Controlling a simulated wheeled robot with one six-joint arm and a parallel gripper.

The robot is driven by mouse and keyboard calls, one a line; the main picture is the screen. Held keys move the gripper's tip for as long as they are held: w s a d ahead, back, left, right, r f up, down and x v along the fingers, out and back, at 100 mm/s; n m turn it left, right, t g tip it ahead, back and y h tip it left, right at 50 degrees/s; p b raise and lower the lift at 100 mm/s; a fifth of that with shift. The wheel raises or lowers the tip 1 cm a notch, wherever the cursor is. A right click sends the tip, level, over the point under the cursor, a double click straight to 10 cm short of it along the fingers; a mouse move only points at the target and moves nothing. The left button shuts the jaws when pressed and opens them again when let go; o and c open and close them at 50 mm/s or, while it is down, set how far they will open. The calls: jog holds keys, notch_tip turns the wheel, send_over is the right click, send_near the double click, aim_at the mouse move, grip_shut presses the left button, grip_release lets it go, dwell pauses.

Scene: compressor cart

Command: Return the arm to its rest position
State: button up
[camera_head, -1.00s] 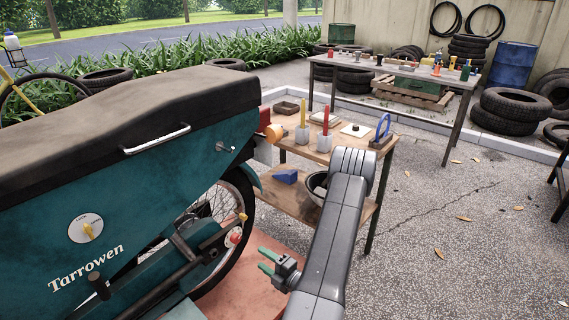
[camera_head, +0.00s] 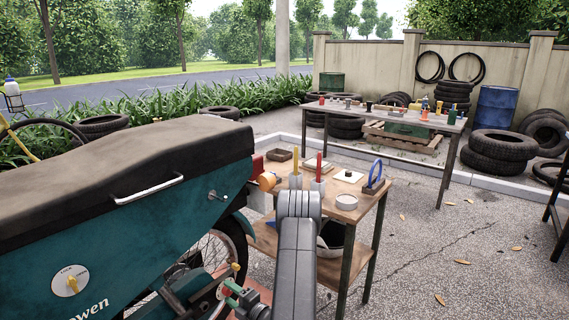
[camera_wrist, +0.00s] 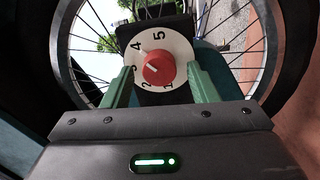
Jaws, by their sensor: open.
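My gripper (camera_head: 231,293) is low in the head view, beside the teal cart's wheel. Its two green fingers are open, and they also show in the wrist view (camera_wrist: 160,82). A white dial with a red knob (camera_wrist: 158,69) and black numbers shows between and beyond the fingertips in the wrist view. I cannot tell whether the fingers touch the knob. My grey arm reaches down in front of the wooden table and hides part of it.
The teal cart (camera_head: 150,215) with a black cover fills the left. A wooden table (camera_head: 345,212) with red and yellow upright pieces stands close behind my arm. A longer workbench (camera_head: 440,123) and tyres (camera_head: 497,150) are farther back. Open pavement lies to the right.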

jog(key=v, duration=1.4)
jog(key=x, duration=1.4)
jog(key=shift+a, duration=0.2)
jog(key=shift+d+f+n+b, duration=0.15)
jog(key=shift+n+b, duration=0.15)
jog(key=shift+n, duration=0.2)
jog(key=n+b, duration=0.1)
jog(key=n, duration=0.2)
jog(key=n+b, duration=0.2)
jog(key=n, duration=0.4)
jog(key=shift+d+f, duration=0.1)
jog(key=n+b, duration=0.1)
jog(key=n, duration=0.4)
jog(key=shift+w+b, duration=0.15)
jog(key=shift+b, duration=0.2)
jog(key=n, duration=0.4)
jog(key=shift+d+b, duration=0.1)
jog(key=shift+b, duration=0.25)
